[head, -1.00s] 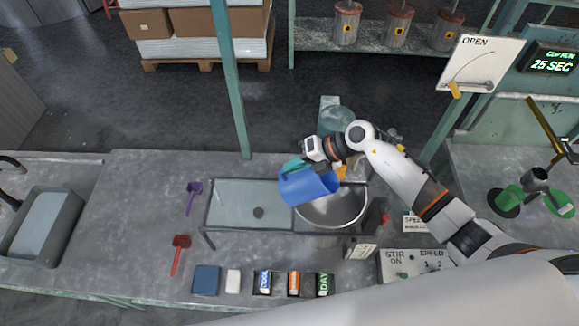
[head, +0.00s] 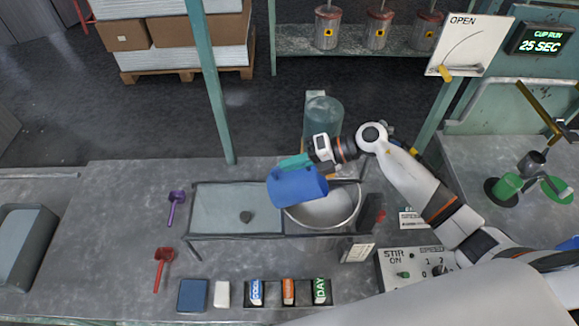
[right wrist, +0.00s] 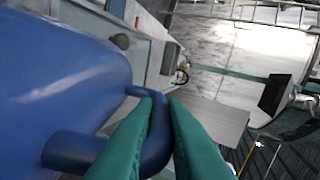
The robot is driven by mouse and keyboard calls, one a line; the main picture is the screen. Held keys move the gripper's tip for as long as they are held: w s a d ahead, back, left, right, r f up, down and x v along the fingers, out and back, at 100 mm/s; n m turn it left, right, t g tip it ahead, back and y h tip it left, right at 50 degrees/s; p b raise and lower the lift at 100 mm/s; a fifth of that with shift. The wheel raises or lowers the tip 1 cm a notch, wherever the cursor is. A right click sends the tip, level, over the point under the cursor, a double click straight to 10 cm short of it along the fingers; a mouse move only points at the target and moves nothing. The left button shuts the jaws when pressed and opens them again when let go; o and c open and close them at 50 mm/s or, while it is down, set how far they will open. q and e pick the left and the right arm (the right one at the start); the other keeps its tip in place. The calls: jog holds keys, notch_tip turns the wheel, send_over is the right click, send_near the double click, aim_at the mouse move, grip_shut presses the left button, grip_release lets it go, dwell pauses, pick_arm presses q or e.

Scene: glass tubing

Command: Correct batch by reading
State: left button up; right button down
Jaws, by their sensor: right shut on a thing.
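My right gripper (head: 297,163) is shut on the handle of a blue jug (head: 297,187). The right wrist view shows the green fingers (right wrist: 160,125) around the handle and the jug's blue side (right wrist: 60,75) at left. The jug is tilted on its side over the left part of a round metal bowl (head: 350,222). The jug's contents cannot be seen. A display (head: 542,39) reads "CUP RUN 25 SEC". A panel (head: 392,258) is marked "STIR ON" and "SPEED". A grey cup (head: 531,163) and green cup (head: 508,186) stand at right. My left gripper is out of view.
A shallow tray (head: 215,237) adjoins the bowl. Purple (head: 176,198) and red (head: 164,256) scoops lie left of it. Several small blocks line the front edge, including a blue one (head: 193,295). A clear cylinder (head: 324,115) stands behind the bowl. The left counter is mostly bare.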

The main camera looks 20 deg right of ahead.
aim_at(307, 170)
jog(key=shift+s+d+f+y+b, duration=0.1)
jog(key=shift+d+f+y+b, duration=0.25)
jog(key=shift+b, duration=0.8)
jog(key=shift+s+d+f+y+b, duration=0.1)
jog(key=shift+d+y+b, duration=0.4)
jog(key=shift+b, duration=0.65)
jog(key=d+y+b, duration=0.1)
jog(key=b, duration=0.2)
jog(key=d+f+y+b, duration=0.1)
jog(key=b, duration=0.2)
jog(key=s+d+f+t+y+b, duration=0.1)
jog(key=d+y+b, duration=0.1)
jog(key=b, duration=0.2)
jog(key=d+y+b, duration=0.1)
jog(key=b, duration=0.1)
jog(key=d+t+y+b, duration=0.1)
jog(key=d+b, duration=0.1)
jog(key=shift+s+r+b, duration=0.1)
jog(key=shift+s+b, duration=0.2)
jog(key=shift+s, duration=0.1)
jog(key=shift+s+d+r+y+b, duration=0.15)
jog(key=shift+d+r+y+b, duration=0.05)
jog(key=shift+d+y+b, duration=0.4)
